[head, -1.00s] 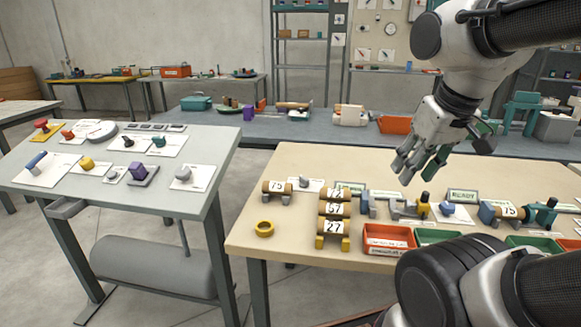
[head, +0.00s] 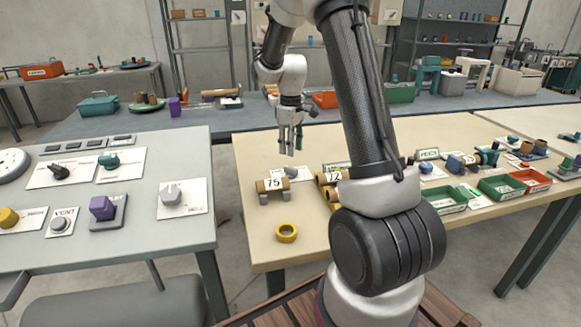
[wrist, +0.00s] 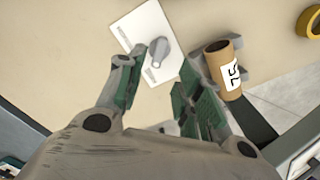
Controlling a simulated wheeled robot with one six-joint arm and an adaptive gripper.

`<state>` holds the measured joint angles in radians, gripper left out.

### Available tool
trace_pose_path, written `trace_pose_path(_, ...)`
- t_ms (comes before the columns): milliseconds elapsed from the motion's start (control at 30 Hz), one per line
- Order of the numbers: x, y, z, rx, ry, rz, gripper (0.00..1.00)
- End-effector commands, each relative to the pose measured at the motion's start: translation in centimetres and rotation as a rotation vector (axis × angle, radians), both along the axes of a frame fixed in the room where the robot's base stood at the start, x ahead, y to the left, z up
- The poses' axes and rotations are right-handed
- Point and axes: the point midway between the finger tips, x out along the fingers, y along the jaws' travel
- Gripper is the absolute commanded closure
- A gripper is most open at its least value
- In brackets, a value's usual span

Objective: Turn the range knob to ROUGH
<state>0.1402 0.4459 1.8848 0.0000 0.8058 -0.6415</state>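A grey knob with a raised bar grip (wrist: 158,52) sits on a white card (wrist: 137,27) on the tan table. In the head view this knob (head: 291,172) shows small, behind the tube marked 75. The card's lettering is too small to read, so I cannot tell its setting. My gripper (head: 290,151) points down above this knob. In the wrist view my gripper (wrist: 158,85) is open and empty, its green-padded fingers spread, with the knob just past the fingertips and between them.
The brown tube marked 75 (wrist: 224,72) lies in a grey cradle close beside the right finger. A yellow ring (head: 286,233) lies near the table's front edge. Another grey knob (head: 171,194) is on the left grey table.

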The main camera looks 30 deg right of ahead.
Motion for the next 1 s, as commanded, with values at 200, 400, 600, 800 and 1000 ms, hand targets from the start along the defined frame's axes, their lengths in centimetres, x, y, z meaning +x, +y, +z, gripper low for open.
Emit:
trace_pose_path(200, 0.1, -0.1, -3.0, 0.001, 0.009, 0.006, 0.64)
trace_pose_path(400, 0.1, -0.1, -6.4, 0.001, 0.008, 0.005, 0.64)
trace_pose_path(600, 0.2, -0.1, -8.0, 0.0, 0.006, 0.005, 0.64)
trace_pose_path(800, 0.2, -0.1, -8.2, 0.001, 0.005, 0.004, 0.64)
trace_pose_path(1000, 0.2, -0.1, -8.2, 0.001, 0.005, 0.004, 0.88)
